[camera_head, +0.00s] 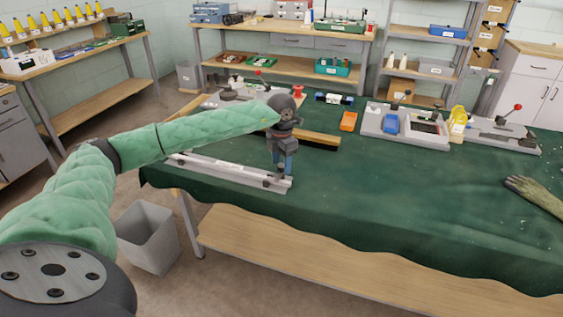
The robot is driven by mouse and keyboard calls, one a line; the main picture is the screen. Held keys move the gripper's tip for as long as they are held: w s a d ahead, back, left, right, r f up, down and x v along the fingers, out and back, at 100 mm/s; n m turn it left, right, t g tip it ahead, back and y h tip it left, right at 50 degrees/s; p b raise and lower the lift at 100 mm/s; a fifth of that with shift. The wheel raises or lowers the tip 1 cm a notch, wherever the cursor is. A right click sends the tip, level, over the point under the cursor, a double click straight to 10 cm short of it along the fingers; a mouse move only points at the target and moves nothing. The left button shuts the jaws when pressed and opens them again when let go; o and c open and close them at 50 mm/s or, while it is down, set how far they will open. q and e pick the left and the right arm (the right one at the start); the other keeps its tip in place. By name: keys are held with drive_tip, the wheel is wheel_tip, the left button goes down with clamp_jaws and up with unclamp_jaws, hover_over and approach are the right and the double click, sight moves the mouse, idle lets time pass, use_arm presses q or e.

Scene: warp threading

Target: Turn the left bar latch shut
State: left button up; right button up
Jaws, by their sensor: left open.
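A long pale grey bar (228,169) lies near the left front edge of the green-covered table. A small dark piece, which looks like a latch (267,182), sits near its right end. My left gripper (282,171) points down over the right end of the bar, with its blue-grey fingers open. The fingertips are at or just above the bar's end; I cannot tell whether they touch the latch. How far the latch is turned is too small to see. My right gripper is not in view.
A wooden-and-black strip (318,140) lies behind my gripper. A brown-green glove-like thing (532,191) lies at the right. The table's middle front is clear.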

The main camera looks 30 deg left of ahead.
sight(282, 165)
use_arm(q)
wheel_tip(282, 165, up, 7)
drive_tip(key=shift+b, duration=0.75)
drive_tip(key=shift+r, duration=0.45)
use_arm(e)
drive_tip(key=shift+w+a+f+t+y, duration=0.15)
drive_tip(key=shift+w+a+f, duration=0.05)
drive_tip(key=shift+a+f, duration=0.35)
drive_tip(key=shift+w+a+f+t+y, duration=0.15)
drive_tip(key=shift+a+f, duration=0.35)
